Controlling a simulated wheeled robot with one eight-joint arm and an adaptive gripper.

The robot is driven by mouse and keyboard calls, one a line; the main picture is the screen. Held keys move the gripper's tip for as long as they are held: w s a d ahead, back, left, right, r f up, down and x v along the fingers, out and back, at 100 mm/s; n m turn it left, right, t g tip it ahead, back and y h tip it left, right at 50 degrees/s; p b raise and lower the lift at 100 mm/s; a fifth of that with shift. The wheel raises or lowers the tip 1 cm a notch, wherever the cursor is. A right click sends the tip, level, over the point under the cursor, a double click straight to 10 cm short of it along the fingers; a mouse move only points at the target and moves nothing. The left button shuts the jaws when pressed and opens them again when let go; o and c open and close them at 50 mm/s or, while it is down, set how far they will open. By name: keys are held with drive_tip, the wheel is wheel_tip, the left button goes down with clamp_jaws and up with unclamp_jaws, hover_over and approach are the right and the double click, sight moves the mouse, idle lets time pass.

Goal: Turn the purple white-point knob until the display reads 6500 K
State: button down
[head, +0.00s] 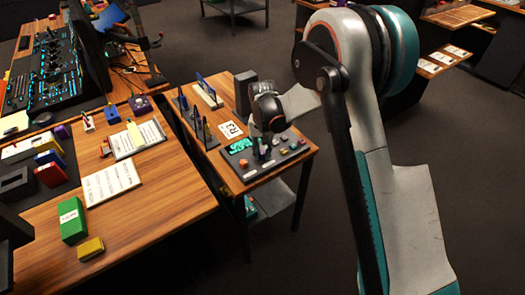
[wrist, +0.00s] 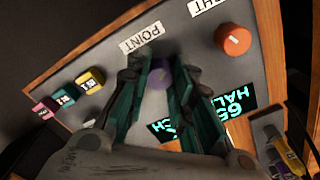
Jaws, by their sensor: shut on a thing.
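The purple white-point knob (wrist: 158,98) shows in the wrist view between the two fingers of my gripper (wrist: 160,70). My gripper is shut on the knob, with a finger on each side of it. A white label reading "POINT" (wrist: 143,38) lies beside it. The display (wrist: 238,103) has cyan characters, upside down in this view. "65" and "HAL" show, but my right finger hides the rest, so the full reading cannot be told. In the head view my gripper (head: 264,145) is over the panel, and the display (head: 240,146) is too small to read.
An orange knob (wrist: 234,40) stands on the panel right of the purple one. Yellow (wrist: 90,79), cyan (wrist: 63,97) and pink (wrist: 44,108) blocks with markings stand to the left. A dark speaker-like box (head: 245,92) and upright thin pieces stand behind the panel on the small table.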

sight(263, 152)
drive_tip(key=shift+m, duration=0.7)
drive_tip(key=c, duration=1.4)
unclamp_jaws()
drive_tip(key=shift+o, duration=0.2)
wheel_tip(263, 152, up, 12)
